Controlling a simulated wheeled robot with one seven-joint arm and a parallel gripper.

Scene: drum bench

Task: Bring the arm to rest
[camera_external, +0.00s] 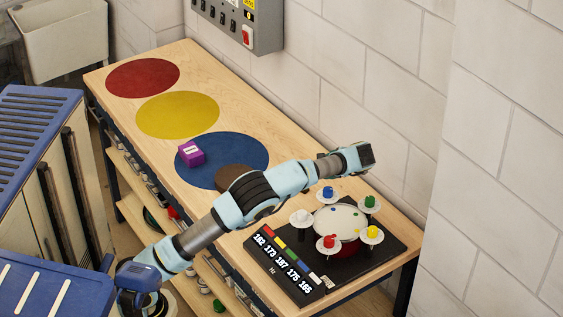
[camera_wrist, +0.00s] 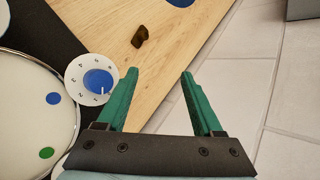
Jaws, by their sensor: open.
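The yellow knob (camera_external: 372,232) sits on a white dial at the right side of the black jig board (camera_external: 392,250), beside the drum (camera_external: 342,214). Its setting is too small to read, and it is out of the wrist view. My gripper (camera_wrist: 160,72) is open with nothing between its green fingers. In the wrist view it is over the bench edge, right of the blue knob (camera_wrist: 98,82) on its numbered white dial. In the external view my wrist is above the back of the bench, beyond the drum; the fingers cannot be made out there.
Red (camera_external: 329,241), green (camera_external: 370,201) and white (camera_external: 303,216) knobs also ring the drum. A number strip (camera_external: 283,265) lies along the jig's front. A purple cube (camera_external: 190,154) and a brown disc (camera_external: 233,176) are farther left. The wall stands close behind the bench.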

